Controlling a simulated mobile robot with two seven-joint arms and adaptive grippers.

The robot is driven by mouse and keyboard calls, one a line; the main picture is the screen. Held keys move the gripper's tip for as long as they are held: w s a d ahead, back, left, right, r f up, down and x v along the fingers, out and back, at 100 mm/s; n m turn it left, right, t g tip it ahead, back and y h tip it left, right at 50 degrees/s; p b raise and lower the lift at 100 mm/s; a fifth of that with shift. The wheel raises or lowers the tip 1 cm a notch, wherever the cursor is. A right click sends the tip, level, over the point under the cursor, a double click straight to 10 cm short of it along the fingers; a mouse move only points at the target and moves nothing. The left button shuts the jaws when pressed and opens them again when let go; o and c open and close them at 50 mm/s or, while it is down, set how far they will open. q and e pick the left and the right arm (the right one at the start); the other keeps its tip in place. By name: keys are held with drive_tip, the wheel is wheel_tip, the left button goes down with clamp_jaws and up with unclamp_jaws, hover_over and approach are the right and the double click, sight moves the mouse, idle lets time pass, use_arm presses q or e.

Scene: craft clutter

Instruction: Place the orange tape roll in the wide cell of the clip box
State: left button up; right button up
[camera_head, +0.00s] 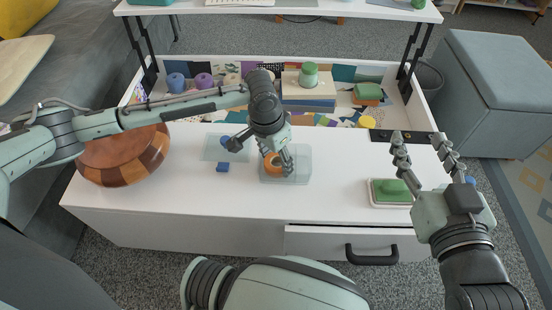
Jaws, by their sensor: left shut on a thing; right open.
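The orange tape roll (271,164) shows just below my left gripper, partly covered by its fingers. A pale translucent box (299,172), which looks like the clip box, sits on the white table around and under the roll in this view. Its cells are too faint to tell apart. My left gripper (262,154) is shut on the orange tape roll over the box's left part. Whether the roll touches the box floor cannot be told. My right gripper (424,160) is open and empty, above the table's right end.
A wooden bowl (122,158) stands at the left under my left arm. A small blue block (222,167) and a translucent sheet or tray (213,154) lie left of the box. A tray with a green item (391,191) is at the right. Craft supplies fill the back compartment.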

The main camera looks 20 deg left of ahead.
drive_tip(key=shift+d+f, duration=0.15)
drive_tip(key=shift+f, duration=0.05)
use_arm(q)
drive_tip(key=shift+f, duration=0.1)
drive_tip(key=o, duration=0.8)
use_arm(e)
drive_tip(key=shift+d+f, duration=0.1)
drive_tip(key=shift+f, duration=0.1)
